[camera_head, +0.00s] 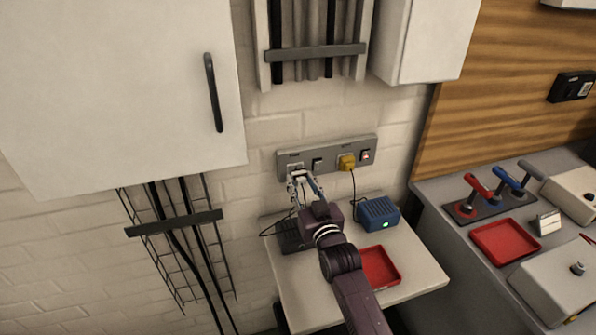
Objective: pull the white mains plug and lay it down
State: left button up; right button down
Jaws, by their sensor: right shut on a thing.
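A grey socket strip (325,156) is fixed to the brick wall above a small white table. My right gripper (298,178) is at the strip's left socket, shut on the white mains plug, which its fingers mostly hide. I cannot tell whether the plug is fully seated in the socket. A black cable hangs below the gripper toward a dark device (291,236) on the table. A yellow plug (346,162) sits in the other socket, with its own cable. My left gripper is not in view.
The white table (420,278) holds a blue box (378,214) with a green light and a red tray (379,266), partly behind my arm. A white cabinet (120,90) hangs at the left. A grey bench at the right bears levers and another red tray (505,242).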

aim_at(302, 183)
jog(key=shift+p+v, duration=1.5)
jog(key=shift+v, duration=0.65)
